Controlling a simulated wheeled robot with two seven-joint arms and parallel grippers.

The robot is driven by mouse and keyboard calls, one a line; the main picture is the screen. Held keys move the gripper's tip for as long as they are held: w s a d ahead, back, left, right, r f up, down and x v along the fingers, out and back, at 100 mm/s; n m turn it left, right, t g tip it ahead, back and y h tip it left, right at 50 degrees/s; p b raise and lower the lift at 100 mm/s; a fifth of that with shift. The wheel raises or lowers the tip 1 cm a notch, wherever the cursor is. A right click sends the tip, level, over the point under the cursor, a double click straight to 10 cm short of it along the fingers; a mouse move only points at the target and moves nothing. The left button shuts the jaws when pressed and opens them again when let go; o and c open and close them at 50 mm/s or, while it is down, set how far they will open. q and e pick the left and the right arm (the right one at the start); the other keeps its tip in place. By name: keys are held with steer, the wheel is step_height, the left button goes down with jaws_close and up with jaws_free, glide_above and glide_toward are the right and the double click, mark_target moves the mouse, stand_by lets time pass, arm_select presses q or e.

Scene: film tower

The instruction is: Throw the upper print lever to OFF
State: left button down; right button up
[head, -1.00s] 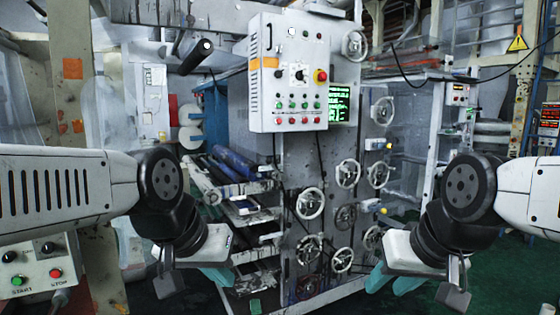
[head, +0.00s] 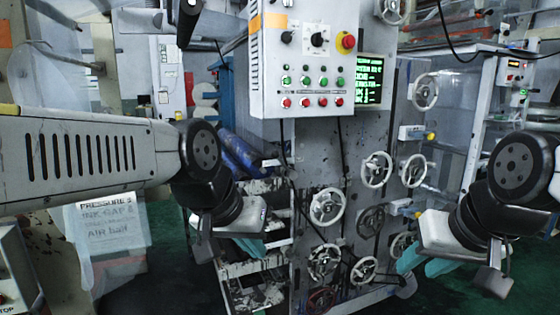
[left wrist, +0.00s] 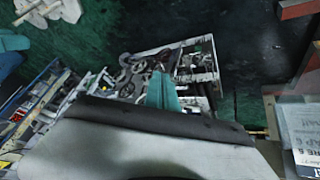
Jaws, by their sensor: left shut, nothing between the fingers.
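Two small white boxes with yellow-tipped levers sit on the right part of the machine's grey front in the head view. I take the higher one (head: 412,132) as the upper print lever; the lower one (head: 402,207) is beneath it. Lettering and exact lever angle are too small to read. My left gripper (head: 250,246) is shut and empty, low and left of both levers; its teal fingers show together in the left wrist view (left wrist: 162,92). My right gripper (head: 422,264) has its teal fingers apart, below the lower lever, touching nothing visible.
A control box (head: 310,75) with buttons and a red knob juts from the machine, beside a green-text screen (head: 369,80). Several handwheels, one of them pale (head: 328,207), stand out between my grippers. A hanging sheet (head: 108,235) is at left. Green floor is open at right.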

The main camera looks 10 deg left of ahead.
arm_select(q)
steer(key=w+a+r+n+t+y, duration=0.1)
steer(key=w+a+n+t, duration=0.2)
steer(key=w, duration=0.8)
steer(key=w+a+n+t, duration=0.15)
steer(key=w+n, duration=0.35)
steer(key=w, duration=0.6)
steer(key=w+a+r+n+t+y, duration=0.1)
steer(key=w+n+t, duration=0.3)
steer(key=w, duration=0.8)
steer(key=w+a+f+n+t+y, duration=0.2)
steer(key=w+a+f+n+t, duration=0.3)
steer(key=w+a+n, duration=0.3)
steer(key=w+f+n, duration=0.1)
steer(key=w+n, duration=0.1)
steer(key=n, duration=0.2)
steer(key=shift+w+a+n+y, duration=0.2)
steer(key=shift+a+n+y, duration=0.1)
steer(key=shift+a, duration=0.05)
steer(key=shift+w+t, duration=0.1)
steer(key=shift+t, duration=0.15)
